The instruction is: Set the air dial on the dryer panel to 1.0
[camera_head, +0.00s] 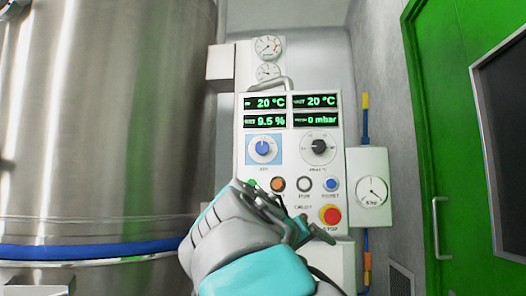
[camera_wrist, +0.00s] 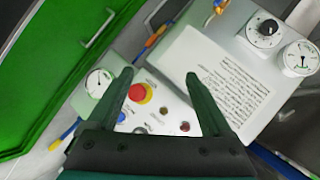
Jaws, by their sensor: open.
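The dryer panel (camera_head: 240,165) is white and faces me in the head view, with green readouts at the top. A blue air dial (camera_head: 263,148) sits on its left on a blue-bordered plate; its scale is too small to read. A black dial (camera_head: 319,147) is to its right. My gripper (camera_head: 285,215) is in front of the panel's lower part, below both dials, and hides some of the button row. In the wrist view my gripper (camera_wrist: 160,82) is open, its fingers apart with nothing held. The blue air dial is not visible there.
A red stop button (camera_head: 330,215) is just right of my gripper; it also shows in the wrist view (camera_wrist: 141,93). A gauge box (camera_head: 368,165) is right of the panel. A steel vessel (camera_head: 105,120) stands left, a green door (camera_head: 440,130) right.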

